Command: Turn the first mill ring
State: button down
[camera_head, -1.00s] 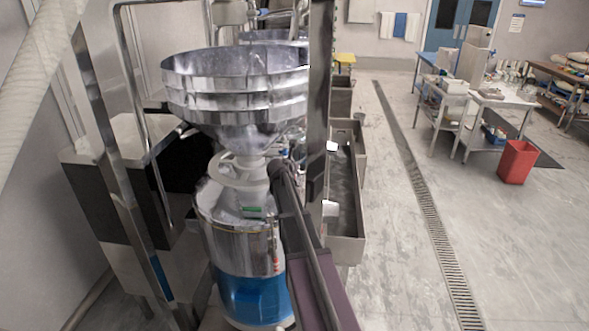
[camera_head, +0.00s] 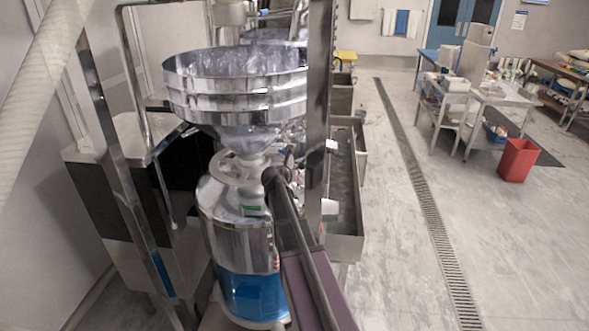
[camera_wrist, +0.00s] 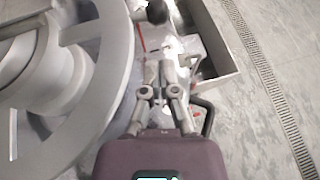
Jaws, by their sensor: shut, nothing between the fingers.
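The first mill ring (camera_head: 228,176) is a pale grey handwheel-like ring below the wide metal hopper of the nearest mill (camera_head: 232,215). In the wrist view the ring (camera_wrist: 122,70) fills the left side, with its spokes and hub in sight. My gripper (camera_wrist: 167,68) is shut and empty. It points past the ring's right side in the wrist view; a gap shows between them there, but I cannot tell the depth. In the head view my arm hides the fingers and part of the ring's right side.
The steel hopper (camera_head: 235,85) overhangs the ring. A steel post (camera_head: 318,110) stands right of the mill, close to my arm. A metal trough (camera_head: 345,200) lies beyond it. Open floor with a drain grate (camera_head: 425,200) extends to the right.

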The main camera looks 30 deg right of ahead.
jog(key=v, duration=0.2)
jog(key=p+v, duration=0.1)
jog(key=v, duration=0.1)
jog(key=s+d+p+v, duration=0.1)
jog(key=shift+s+a+r, duration=0.25)
jog(key=shift+a, duration=0.1)
jog(key=s+a+f+m+g+y+b, duration=0.2)
jog(key=s+a+f+m+y, duration=0.1)
jog(key=s+a+f+m, duration=0.2)
jog(key=s+a+f+m+g+y+b, duration=0.1)
jog(key=s+a+f+m+g+y, duration=0.2)
jog(key=s+a+m, duration=0.6)
jog(key=s+a+f+m+g+y+b, duration=0.2)
jog(key=s+a+f+m+y, duration=0.2)
jog(key=s+a+f+m, duration=0.3)
jog(key=shift+s+a+f+m+g+b, duration=0.4)
jog(key=shift+a+m, duration=1.9)
jog(key=shift+a, duration=1.85)
jog(key=shift+f, duration=0.1)
